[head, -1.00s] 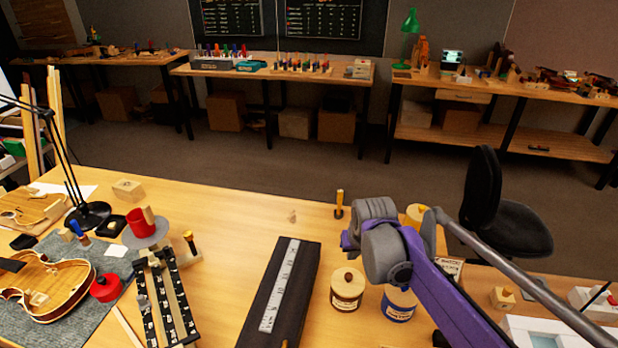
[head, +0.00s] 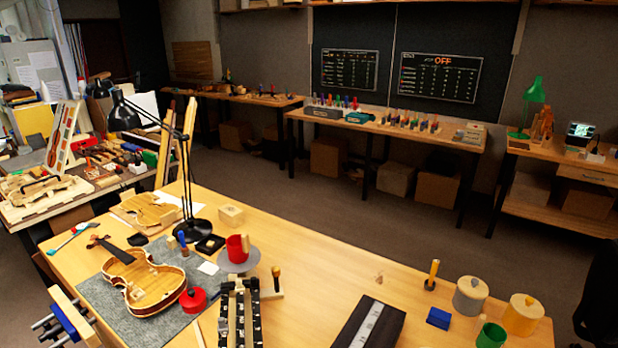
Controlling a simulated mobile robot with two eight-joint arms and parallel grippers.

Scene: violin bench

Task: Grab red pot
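Two red things stand on the bench at the left. A red cup-shaped pot (head: 236,250) stands upright on a round grey disc (head: 240,265), with a pale wooden block at its rim. A low, round red container (head: 193,300) with a small knob on top sits on the grey mat (head: 170,334), beside the violin body (head: 145,288). I cannot tell from the picture which of the two is called the red pot.
A black desk lamp (head: 190,229) stands behind the red cup. The bench's middle is mostly clear.

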